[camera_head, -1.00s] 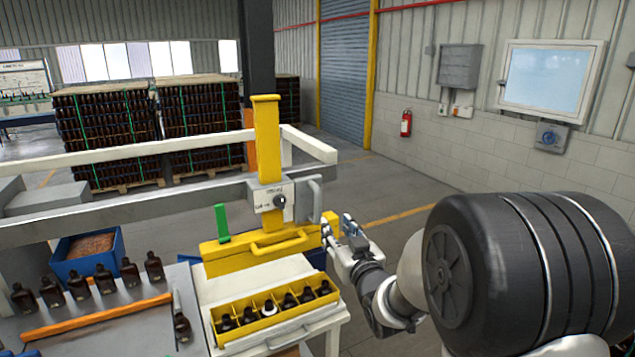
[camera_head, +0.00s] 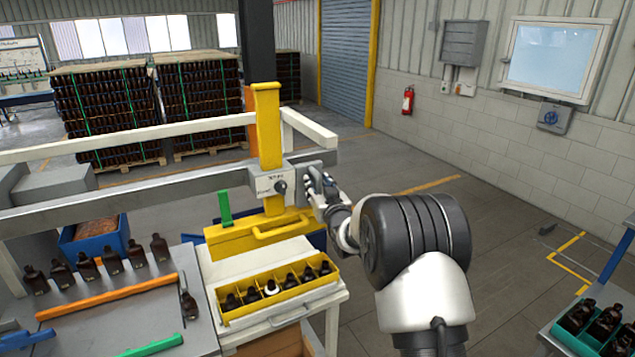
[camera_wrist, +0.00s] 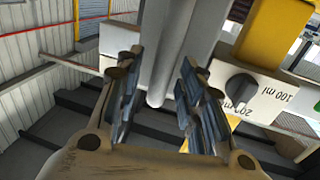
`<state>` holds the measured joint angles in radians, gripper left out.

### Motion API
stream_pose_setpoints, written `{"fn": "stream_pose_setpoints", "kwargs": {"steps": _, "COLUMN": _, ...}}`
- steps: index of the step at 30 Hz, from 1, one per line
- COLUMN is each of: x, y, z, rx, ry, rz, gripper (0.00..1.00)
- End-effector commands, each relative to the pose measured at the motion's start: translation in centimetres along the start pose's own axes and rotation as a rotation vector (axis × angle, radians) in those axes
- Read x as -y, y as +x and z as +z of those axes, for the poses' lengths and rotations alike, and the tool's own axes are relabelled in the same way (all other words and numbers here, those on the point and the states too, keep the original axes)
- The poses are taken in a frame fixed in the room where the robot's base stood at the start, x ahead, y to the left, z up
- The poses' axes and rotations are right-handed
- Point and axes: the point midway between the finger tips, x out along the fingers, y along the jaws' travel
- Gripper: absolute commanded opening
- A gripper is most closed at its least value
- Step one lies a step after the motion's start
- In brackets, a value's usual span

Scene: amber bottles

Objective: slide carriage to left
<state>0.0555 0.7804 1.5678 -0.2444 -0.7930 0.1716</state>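The carriage is a yellow upright post (camera_head: 268,125) with a pale plate and a dark dial (camera_head: 281,187), on the long grey rail (camera_head: 120,201). It sits near the rail's right end. The dial plate also shows in the wrist view (camera_wrist: 240,90), with volume marks in ml. A grey upright handle bar (camera_wrist: 178,45) is on the carriage's right side. My gripper (camera_head: 318,189) is at this handle. In the wrist view my gripper (camera_wrist: 160,85) is open, one finger on each side of the bar, with a gap visible by the right finger.
Below the carriage, a yellow tray (camera_head: 280,305) holds several bottles on a white stand. A green upright piece (camera_head: 224,207) stands left of the post. Several brown bottles (camera_head: 110,256) and an orange bar (camera_head: 108,295) are on the left table. The rail left of the carriage looks clear.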

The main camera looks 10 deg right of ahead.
Motion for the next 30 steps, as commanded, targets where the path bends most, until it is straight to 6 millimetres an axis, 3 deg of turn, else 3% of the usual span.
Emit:
{"fn": "stream_pose_setpoints", "kwargs": {"steps": 12, "x": 0.0, "y": 0.64, "z": 0.04, "rx": 0.001, "ry": 0.0, "rz": 0.0, "gripper": 0.35}}
{"fn": "stream_pose_setpoints", "kwargs": {"steps": 27, "x": -0.07, "y": 0.62, "z": 0.01, "rx": 0.0, "ry": 0.001, "rz": 0.001, "gripper": 0.02}}
{"fn": "stream_pose_setpoints", "kwargs": {"steps": 30, "x": -0.1, "y": 0.62, "z": -0.01, "rx": 0.0, "ry": 0.002, "rz": 0.002, "gripper": 0.0}}
